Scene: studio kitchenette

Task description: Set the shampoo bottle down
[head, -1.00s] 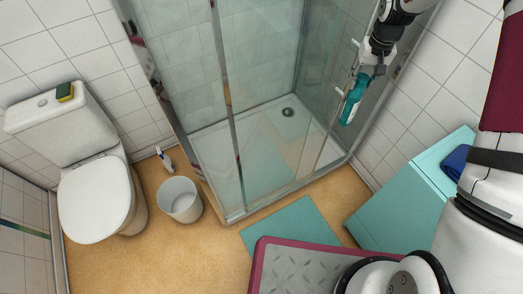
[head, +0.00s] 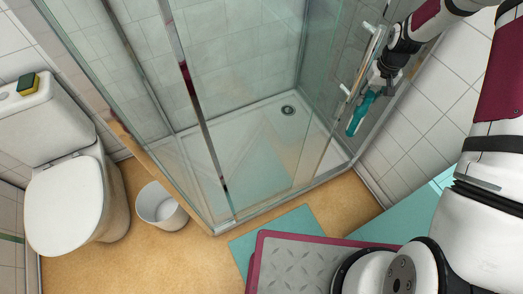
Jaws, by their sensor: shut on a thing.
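The shampoo bottle (head: 357,116) is teal with a lighter side and hangs tilted from my gripper (head: 373,91), its lower end pointing down and left. My gripper is shut on the bottle's upper part, and the fingers hide some of it. The bottle is in the upper right of the head view, in front of the shower's right glass panel and its metal handle. It appears to be in the air, with no surface seen touching it.
The glass shower cabin (head: 215,225) has a white tray with a drain (head: 288,110). A teal mat (head: 240,254) lies on the floor before it. A white bin (head: 160,206) and toilet (head: 65,205) stand left. A teal cabinet (head: 385,230) is partly hidden by my arm.

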